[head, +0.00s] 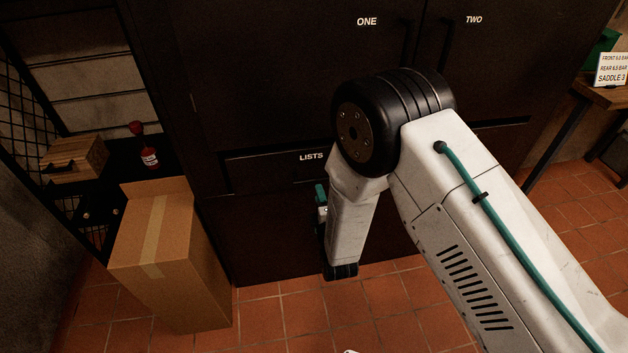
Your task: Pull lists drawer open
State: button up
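The lists drawer (265,172) is a dark drawer front low in the black cabinet, with a white LISTS label near its top edge. It looks level with the cabinet face. My white forearm covers its right part, and no handle on it can be made out. My arm bends at a black elbow joint and hangs down in front of the cabinet. A small teal and dark part at my wrist, by my gripper (321,208), shows left of the forearm, just below the drawer front. The fingers are mostly hidden, so their opening and any contact are unclear.
Cabinet doors marked ONE (290,70) and TWO (490,70) stand above the drawer. A tall cardboard box (180,265) stands on the tiled floor at left. A dark shelf beside it holds a wooden crate (78,160) and a red bottle (148,156). A table (605,96) stands at right.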

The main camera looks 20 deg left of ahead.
aim_at(314, 179)
jog(key=x, duration=0.7)
jog(key=shift+w+a, duration=0.2)
jog(key=shift+a, duration=0.05)
grip_shut()
jog(key=shift+s, duration=0.1)
